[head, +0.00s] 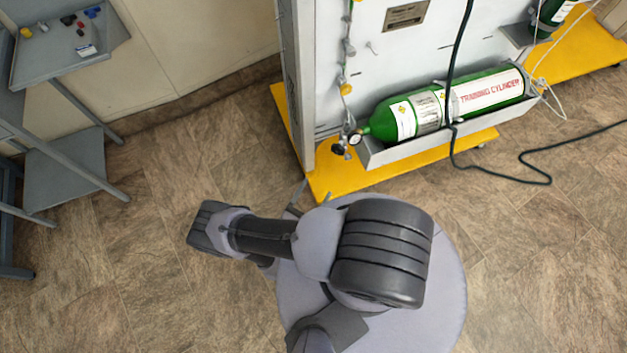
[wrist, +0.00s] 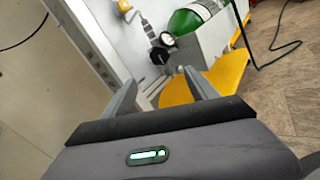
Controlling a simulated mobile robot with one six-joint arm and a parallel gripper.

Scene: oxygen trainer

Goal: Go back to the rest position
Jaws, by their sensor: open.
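My gripper (wrist: 157,85) shows in the wrist view with its two fingers apart and nothing between them. Beyond the fingers are the trainer's panel edge, a gauge and the yellow base. In the head view my arm is folded above my round base, and its far part hides most of the gripper. The green training cylinder (head: 462,101) lies in a grey tray (head: 440,138) on the trainer panel (head: 415,55). The cylinder's end also shows in the wrist view (wrist: 194,17). A black gauge and valve (head: 341,147) hang at the panel's lower left, apart from my arm.
The yellow base (head: 335,182) of the trainer reaches close to my base. A black cable (head: 535,180) loops on the floor at the right. A grey stand (head: 65,165) with a tray of small parts (head: 70,42) is at the left. The floor between is clear.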

